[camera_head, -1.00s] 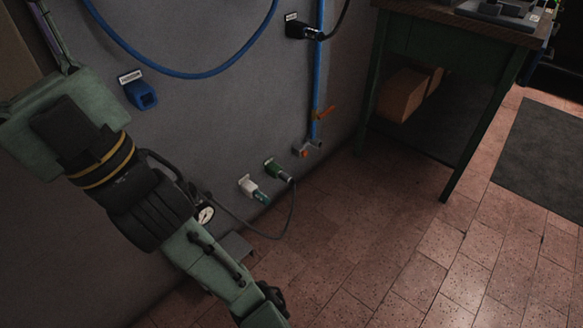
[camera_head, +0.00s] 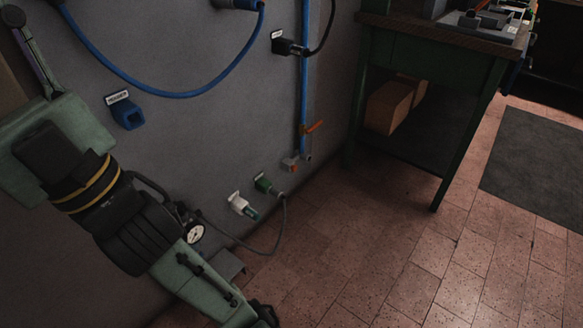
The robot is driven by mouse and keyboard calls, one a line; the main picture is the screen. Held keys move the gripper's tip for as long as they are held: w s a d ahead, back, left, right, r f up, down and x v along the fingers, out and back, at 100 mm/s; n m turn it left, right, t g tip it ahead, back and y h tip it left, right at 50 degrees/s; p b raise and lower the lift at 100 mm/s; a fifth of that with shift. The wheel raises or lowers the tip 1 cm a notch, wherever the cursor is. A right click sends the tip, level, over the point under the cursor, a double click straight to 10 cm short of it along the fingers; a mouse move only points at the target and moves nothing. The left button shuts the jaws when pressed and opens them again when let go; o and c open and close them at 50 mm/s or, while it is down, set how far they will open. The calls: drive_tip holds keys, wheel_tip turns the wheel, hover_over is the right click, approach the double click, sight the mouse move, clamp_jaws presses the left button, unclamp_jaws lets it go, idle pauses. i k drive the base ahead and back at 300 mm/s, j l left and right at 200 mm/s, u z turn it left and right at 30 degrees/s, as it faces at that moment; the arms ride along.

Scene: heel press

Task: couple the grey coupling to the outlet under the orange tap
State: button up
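The orange tap (camera_head: 314,126) sits on the blue pipe low on the grey wall. Just below it is a small grey fitting (camera_head: 308,156), probably the outlet, beside a small orange-and-grey piece (camera_head: 290,163). I cannot make out a grey coupling for sure at this size. My green and black arm (camera_head: 125,225) fills the lower left, reaching down to the bottom edge. Its gripper is not in view, so what it holds cannot be seen.
A round gauge (camera_head: 195,234) shows beside my arm. A blue socket (camera_head: 128,114) and black plug (camera_head: 287,45) are higher.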

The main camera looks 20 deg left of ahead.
sight(279, 195)
drive_tip(key=i+l+u, duration=0.3)
drive_tip(key=i+l, duration=0.25)
drive_tip(key=i+l+u, duration=0.3)
drive_tip(key=i+l, duration=0.25)
drive_tip(key=l, duration=0.15)
